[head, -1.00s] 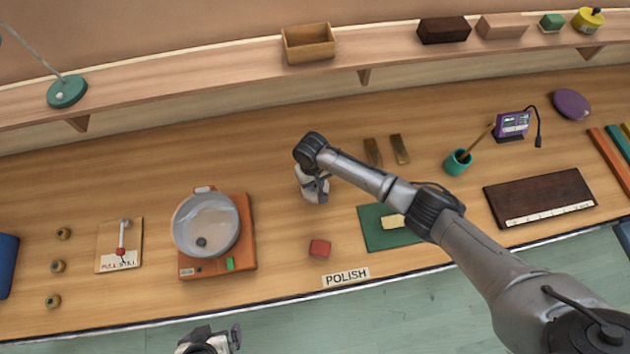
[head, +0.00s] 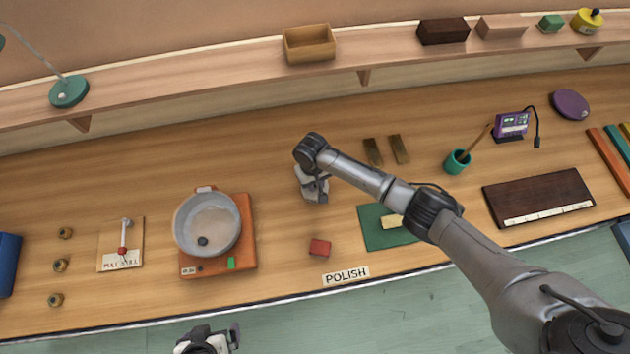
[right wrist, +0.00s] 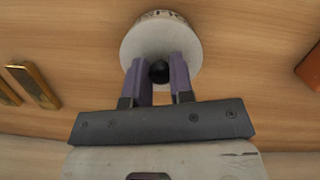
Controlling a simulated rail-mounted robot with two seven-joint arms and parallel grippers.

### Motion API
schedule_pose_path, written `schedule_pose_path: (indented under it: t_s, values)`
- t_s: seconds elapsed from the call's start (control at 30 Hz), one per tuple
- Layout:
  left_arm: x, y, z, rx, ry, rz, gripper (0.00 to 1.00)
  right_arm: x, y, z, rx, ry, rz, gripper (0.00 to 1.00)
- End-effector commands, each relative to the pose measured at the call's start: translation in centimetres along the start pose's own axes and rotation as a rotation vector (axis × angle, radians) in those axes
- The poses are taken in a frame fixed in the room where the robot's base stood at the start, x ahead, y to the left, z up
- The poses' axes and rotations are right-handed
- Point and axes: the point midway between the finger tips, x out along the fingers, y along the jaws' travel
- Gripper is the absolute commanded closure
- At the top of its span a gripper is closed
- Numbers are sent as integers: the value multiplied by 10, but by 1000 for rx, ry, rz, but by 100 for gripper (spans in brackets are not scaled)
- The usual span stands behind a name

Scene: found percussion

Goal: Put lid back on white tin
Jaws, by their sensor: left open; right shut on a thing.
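In the right wrist view, my right gripper (right wrist: 160,72) is shut on the black knob of a round white lid (right wrist: 158,42). A pale curved side with dark lettering, which looks like the white tin (right wrist: 162,14), shows just past the lid's far edge. I cannot tell whether the lid rests on the tin or is a little above it. In the head view, my right gripper (head: 315,186) points down at the middle of the bench, and the arm hides the lid and tin. My left gripper (head: 210,340) is open and empty at the bottom edge, off the bench front.
A grey pan (head: 207,222) stands on an orange base to the left. A red block (head: 320,247) and a POLISH label (head: 346,275) lie in front. A green mat (head: 385,232) lies to the right, with two brass bars (head: 373,152) behind. A shelf runs along the back.

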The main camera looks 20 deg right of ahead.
Motion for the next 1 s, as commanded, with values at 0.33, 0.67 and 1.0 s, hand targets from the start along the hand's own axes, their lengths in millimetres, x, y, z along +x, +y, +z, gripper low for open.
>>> schedule_pose_path:
  t_s: [0.33,0.67,1.0]
  values:
    - [0,3,-1,-11,2,9,0,0,0,0,0,0,0,67]
    - [0,2,-1,-8,1,7,0,0,0,0,0,0,0,49]
    - [0,-1,0,2,0,-2,0,0,0,0,0,0,0,23]
